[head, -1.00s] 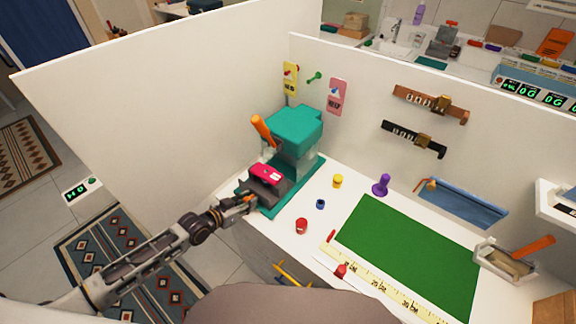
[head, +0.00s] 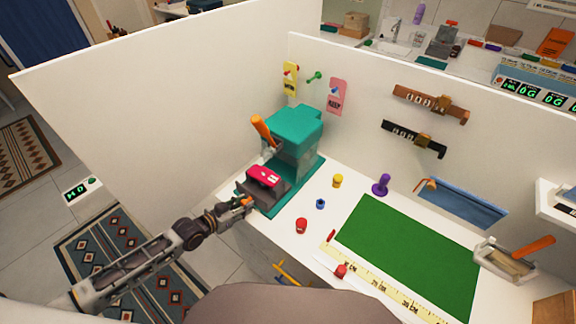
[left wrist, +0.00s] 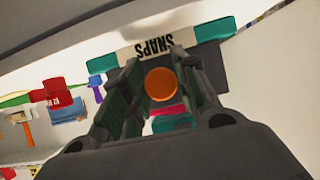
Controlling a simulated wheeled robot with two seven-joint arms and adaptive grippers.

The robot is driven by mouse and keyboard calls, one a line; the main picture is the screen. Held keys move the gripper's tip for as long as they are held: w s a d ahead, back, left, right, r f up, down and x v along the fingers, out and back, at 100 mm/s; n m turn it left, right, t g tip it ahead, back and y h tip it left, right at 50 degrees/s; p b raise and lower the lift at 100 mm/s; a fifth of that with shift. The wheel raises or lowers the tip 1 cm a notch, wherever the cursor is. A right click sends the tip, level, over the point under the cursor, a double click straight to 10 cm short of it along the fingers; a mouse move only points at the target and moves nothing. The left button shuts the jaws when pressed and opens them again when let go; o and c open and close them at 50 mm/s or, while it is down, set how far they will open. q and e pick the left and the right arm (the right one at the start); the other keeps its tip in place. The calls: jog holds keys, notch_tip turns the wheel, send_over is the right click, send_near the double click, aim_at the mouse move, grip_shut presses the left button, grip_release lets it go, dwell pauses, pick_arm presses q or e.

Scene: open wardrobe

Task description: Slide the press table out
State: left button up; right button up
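The teal press (head: 294,132) stands at the left end of the white workbench, its orange lever (head: 262,130) tilted up. The dark grey press table (head: 268,200) sits low at its front with a magenta block (head: 264,177) on top. My left gripper (head: 244,203) is at the front edge of the press table. In the left wrist view its two fingers (left wrist: 161,85) are on either side of a round orange knob (left wrist: 161,84) and appear to touch it. My right gripper is not in view.
A tall white partition (head: 150,100) rises left of the press. A red pot (head: 301,226), a blue pot (head: 320,204) and a yellow pot (head: 337,181) stand to the right, before a green mat (head: 410,255). The floor in front of the bench is open.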

pick_arm(q)
jog(key=shift+s+a, duration=0.1)
dwell(0.3)
jog(key=shift+o, duration=1.1)
jog(key=shift+s+a, duration=0.3)
jog(key=shift+s, duration=0.2)
jog(key=shift+o, duration=1.1)
jog(key=shift+s+a, duration=0.35)
jog(key=shift+s, duration=0.15)
